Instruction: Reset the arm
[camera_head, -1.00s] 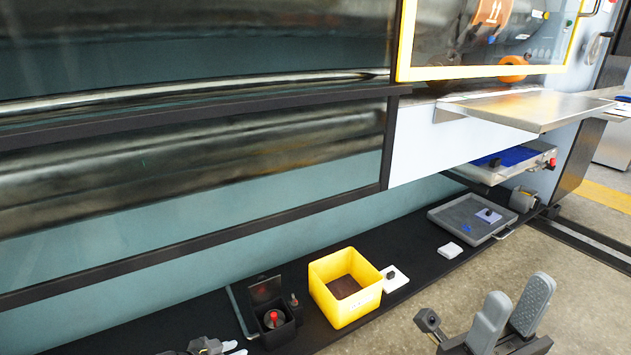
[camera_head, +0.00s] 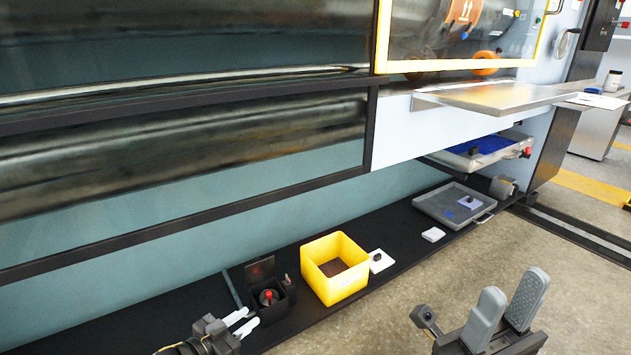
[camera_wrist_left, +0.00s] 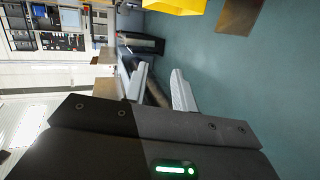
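My left gripper (camera_head: 243,322) is low in the head view, in front of the small black holder with a red knob (camera_head: 268,296). Its two pale fingers are apart with nothing between them. In the left wrist view the open fingers (camera_wrist_left: 160,88) also show an empty gap. My right gripper (camera_head: 507,310) is at the lower right of the head view, over the floor. Its two grey fingers point upward, stand apart and hold nothing.
A yellow bin (camera_head: 335,285) and a white piece with a black knob (camera_head: 379,261) sit on the black floor strip. A grey tray (camera_head: 440,207) lies farther right. A metal shelf (camera_head: 500,98) juts from the machine. Open floor (camera_head: 400,290) lies in front.

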